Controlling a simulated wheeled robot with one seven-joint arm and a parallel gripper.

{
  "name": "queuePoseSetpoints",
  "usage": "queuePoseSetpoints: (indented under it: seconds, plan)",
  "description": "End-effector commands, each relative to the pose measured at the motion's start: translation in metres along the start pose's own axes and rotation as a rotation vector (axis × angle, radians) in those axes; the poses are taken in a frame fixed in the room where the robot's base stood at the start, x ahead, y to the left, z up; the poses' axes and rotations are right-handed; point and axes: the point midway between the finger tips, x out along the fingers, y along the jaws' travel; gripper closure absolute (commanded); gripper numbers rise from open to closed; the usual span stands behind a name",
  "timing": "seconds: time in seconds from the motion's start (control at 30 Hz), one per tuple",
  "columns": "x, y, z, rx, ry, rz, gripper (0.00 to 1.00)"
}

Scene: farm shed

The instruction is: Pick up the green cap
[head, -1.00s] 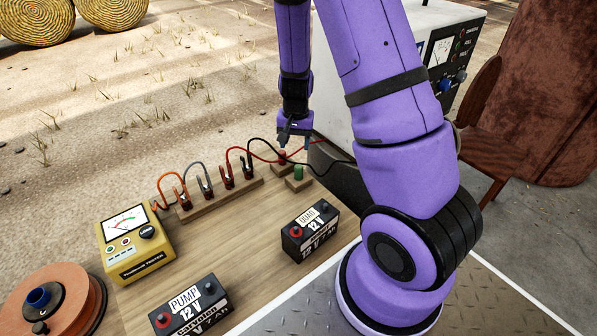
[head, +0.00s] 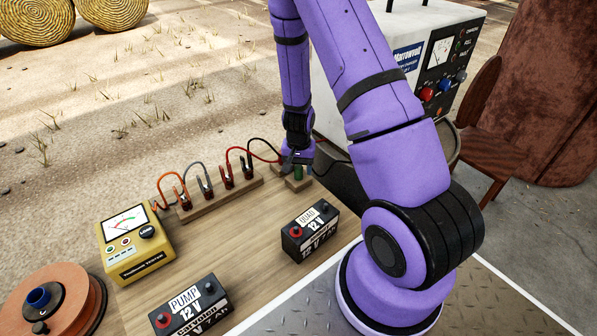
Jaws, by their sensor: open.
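The green cap (head: 298,173) stands upright on a small wooden block (head: 303,184) near the far right edge of the wooden table. My gripper (head: 297,163) is right over the green cap, with its fingers reaching down at the cap's top. It is open. I cannot tell whether the fingers stand around the cap or touch it, as they are small and dark here. The red cap seen earlier behind the green one is hidden by my gripper.
A wooden rack (head: 222,195) with several clamps and coloured leads stands left of the gripper. A yellow tester (head: 135,243), a QUAD battery (head: 310,230), a PUMP battery (head: 190,306) and an orange reel (head: 55,302) occupy the table. A white charger (head: 405,60) stands behind.

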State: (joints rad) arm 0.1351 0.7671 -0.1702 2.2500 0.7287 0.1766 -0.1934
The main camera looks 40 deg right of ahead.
Motion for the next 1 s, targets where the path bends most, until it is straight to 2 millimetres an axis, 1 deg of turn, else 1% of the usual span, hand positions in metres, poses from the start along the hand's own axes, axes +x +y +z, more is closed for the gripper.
queuePoseSetpoints:
  seconds: [0.03, 0.1, 0.2, 0.47, 0.57, 0.6, 0.67, 0.7, 1.0]
  plan:
    - [0.007, 0.0, 0.0, 0.001, -0.003, 0.0, 0.41]
    - [0.015, 0.0, 0.0, 0.002, -0.001, 0.0, 0.41]
    - [0.021, 0.0, 0.0, -0.001, -0.001, -0.001, 0.41]
    - [0.023, -0.001, 0.0, -0.001, 0.001, -0.001, 0.41]
    - [0.023, -0.001, 0.0, -0.001, 0.001, -0.001, 0.61]
    - [0.023, -0.001, 0.0, -0.001, 0.001, -0.001, 0.71]
    - [0.022, -0.001, 0.0, -0.001, 0.0, -0.001, 0.84]
    - [0.022, -0.001, 0.0, -0.001, 0.0, -0.001, 0.93]
    - [0.021, -0.001, 0.0, -0.001, 0.001, -0.001, 0.94]
